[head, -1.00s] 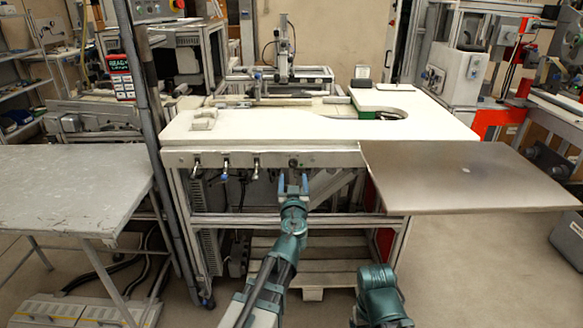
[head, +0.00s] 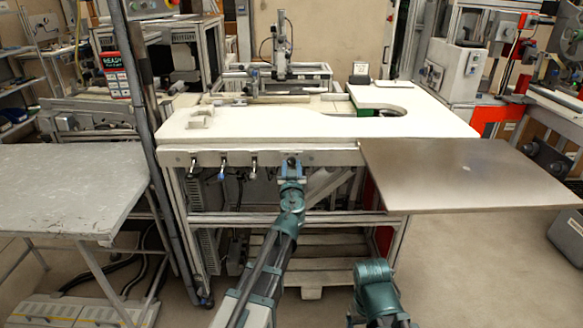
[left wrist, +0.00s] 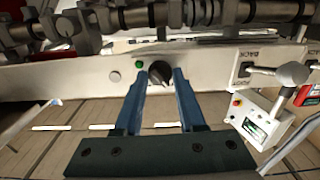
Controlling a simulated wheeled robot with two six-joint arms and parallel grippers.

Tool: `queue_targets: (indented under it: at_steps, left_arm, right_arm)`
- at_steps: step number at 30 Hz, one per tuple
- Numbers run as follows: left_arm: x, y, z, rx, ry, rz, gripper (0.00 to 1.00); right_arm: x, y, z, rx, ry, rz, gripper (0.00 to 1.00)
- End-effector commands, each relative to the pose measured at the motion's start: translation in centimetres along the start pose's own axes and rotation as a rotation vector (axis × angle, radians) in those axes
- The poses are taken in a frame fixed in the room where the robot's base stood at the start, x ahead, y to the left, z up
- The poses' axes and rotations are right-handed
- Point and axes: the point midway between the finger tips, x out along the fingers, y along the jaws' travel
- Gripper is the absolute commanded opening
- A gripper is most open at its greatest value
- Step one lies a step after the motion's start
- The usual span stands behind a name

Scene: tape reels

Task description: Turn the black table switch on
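The black table switch (left wrist: 159,73) is a round dark knob on the pale front rail of the white table (head: 270,125). In the left wrist view it shows between the two blue fingertips of my left gripper (left wrist: 160,76). In the head view my left gripper (head: 291,168) is up at the rail and largely covers the switch. Its fingers stand apart, one on each side of the knob; I cannot tell whether they touch it. A green button (left wrist: 139,65) sits just left of the knob. My right gripper is not in view; only part of my right arm shows.
Several levers (head: 222,168) stick out from the rail left of the switch. A brown board (head: 470,175) juts out at the table's right. A grey table (head: 70,190) and an upright post (head: 140,120) stand on the left.

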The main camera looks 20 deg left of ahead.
Motion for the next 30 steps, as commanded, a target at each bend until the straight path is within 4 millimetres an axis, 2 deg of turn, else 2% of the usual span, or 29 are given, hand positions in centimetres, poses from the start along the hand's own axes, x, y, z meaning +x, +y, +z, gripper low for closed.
queue_targets:
  at_steps: [1, 3, 14, 20, 30]
  left_arm:
    - [-0.01, -0.01, 0.00, 0.000, 0.000, 0.000, 0.10]
    - [-0.01, -0.01, 0.00, 0.000, 0.000, 0.000, 0.00]
    - [-0.01, -0.01, 0.00, 0.041, 0.000, 0.000, 0.00]
    - [-0.02, 0.00, 0.01, 0.161, 0.000, 0.000, 0.00]
    - [-0.03, 0.02, 0.02, 0.476, 0.000, 0.000, 0.00]
  right_arm:
    - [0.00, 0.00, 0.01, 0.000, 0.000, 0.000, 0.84]
    - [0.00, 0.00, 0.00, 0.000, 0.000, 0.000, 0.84]
    - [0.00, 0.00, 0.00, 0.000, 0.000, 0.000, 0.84]
    - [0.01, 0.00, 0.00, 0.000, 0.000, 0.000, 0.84]
    - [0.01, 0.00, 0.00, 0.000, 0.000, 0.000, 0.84]
